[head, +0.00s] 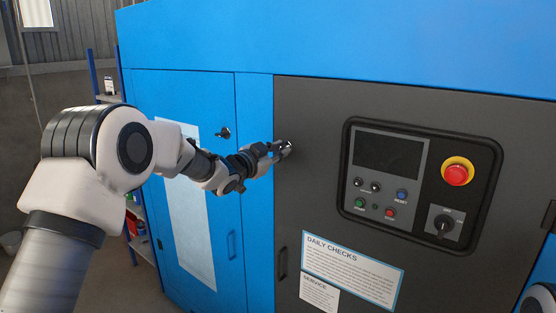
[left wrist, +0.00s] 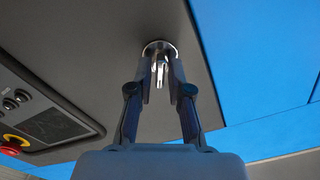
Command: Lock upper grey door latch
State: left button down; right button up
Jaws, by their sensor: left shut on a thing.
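The upper latch (head: 287,147) of the grey door (head: 315,190) is a small round metal piece near the door's upper left edge. My left gripper (head: 276,150) reaches it from the left. In the left wrist view, the latch (left wrist: 159,48) shows as a shiny round rim with a bright key-like tab. My left gripper (left wrist: 160,78) has its two fingers on either side of the tab and is shut on it. The fingertips hide part of the latch. The grey door looks closed against the blue cabinet. My right gripper is not in view.
A control panel (head: 422,185) with a red emergency button (head: 457,172) stands out on the grey door to the right. A lower dark handle (head: 283,263) sits below my gripper.

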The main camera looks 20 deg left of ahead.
pick_arm(q)
jog(key=m+b, duration=0.3)
jog(key=m, duration=0.1)
jog(key=m+b, duration=0.3)
jog(key=m, duration=0.1)
jog(key=m+b, duration=0.4)
jog(key=shift+d+f, duration=0.1)
jog(key=shift+f, duration=0.2)
dwell(0.3)
jog(key=c, duration=1.3)
grip_release()
jog(key=shift+o, duration=0.2)
jog(key=shift+s+r, duration=0.1)
jog(key=v, duration=1.1)
jog(key=shift+s, duration=0.4)
